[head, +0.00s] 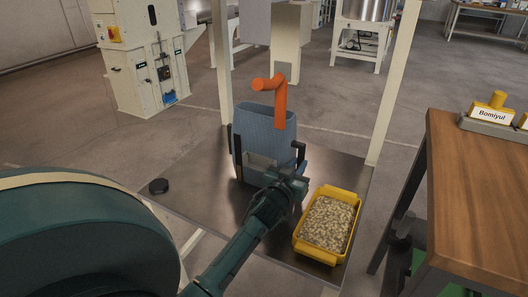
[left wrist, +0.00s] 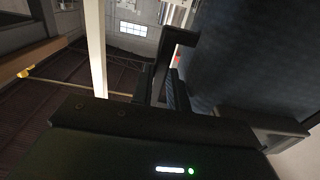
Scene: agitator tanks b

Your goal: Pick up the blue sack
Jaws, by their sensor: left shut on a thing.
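The blue sack (head: 264,131) stands upright on the dark metal platform, below an orange bent spout (head: 275,95). A pale label shows low on its front. My left gripper (head: 268,160) is shut on the sack, with one dark finger at its left side and one at its right. In the left wrist view the sack's blue woven surface (left wrist: 262,50) fills the upper right, close against the gripper (left wrist: 225,95). The sack's base is partly hidden by my wrist. My right gripper is not in view.
A yellow tray (head: 298,244) of pale pellets sits right of my left wrist on the platform (head: 205,215). Cream posts (head: 396,85) rise at the platform's corners. A wooden table (head: 475,190) stands at the right.

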